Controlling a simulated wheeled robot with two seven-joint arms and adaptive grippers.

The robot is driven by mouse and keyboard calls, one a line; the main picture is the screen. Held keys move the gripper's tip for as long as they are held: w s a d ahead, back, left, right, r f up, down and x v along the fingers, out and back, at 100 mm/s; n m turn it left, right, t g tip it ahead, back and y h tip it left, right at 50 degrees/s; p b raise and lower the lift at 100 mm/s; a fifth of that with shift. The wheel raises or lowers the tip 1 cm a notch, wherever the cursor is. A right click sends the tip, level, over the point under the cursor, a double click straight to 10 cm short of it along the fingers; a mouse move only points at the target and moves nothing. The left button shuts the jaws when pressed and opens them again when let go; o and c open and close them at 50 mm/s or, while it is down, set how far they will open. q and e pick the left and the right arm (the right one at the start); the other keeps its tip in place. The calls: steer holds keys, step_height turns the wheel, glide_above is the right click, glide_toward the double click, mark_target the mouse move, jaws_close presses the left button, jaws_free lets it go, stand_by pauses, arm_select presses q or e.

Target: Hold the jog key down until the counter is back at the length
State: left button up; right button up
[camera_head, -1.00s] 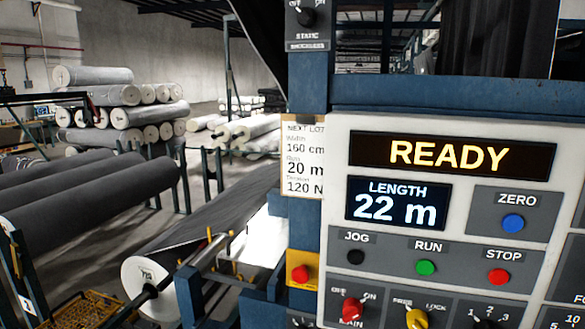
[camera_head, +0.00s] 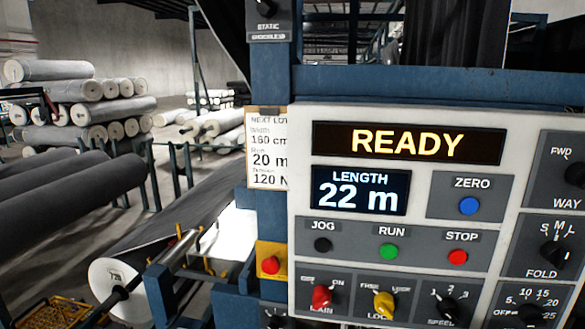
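The jog key (camera_head: 322,245) is a black round button at the left of the key row on the light grey panel (camera_head: 300,170). The length counter (camera_head: 360,191) reads 22 m in white on dark blue. The lot card (camera_head: 267,150) left of the panel gives width 160 cm, run 20 m and a last line that looks like 120 N. The display (camera_head: 408,143) above reads READY in yellow. Neither of my grippers is in view, and nothing touches the jog key.
The green run key (camera_head: 389,251), red stop key (camera_head: 457,257) and blue zero key (camera_head: 469,206) are near the jog key. Below are a red main knob (camera_head: 321,296) and yellow lock knob (camera_head: 384,304). The way knob (camera_head: 575,174) is at right.

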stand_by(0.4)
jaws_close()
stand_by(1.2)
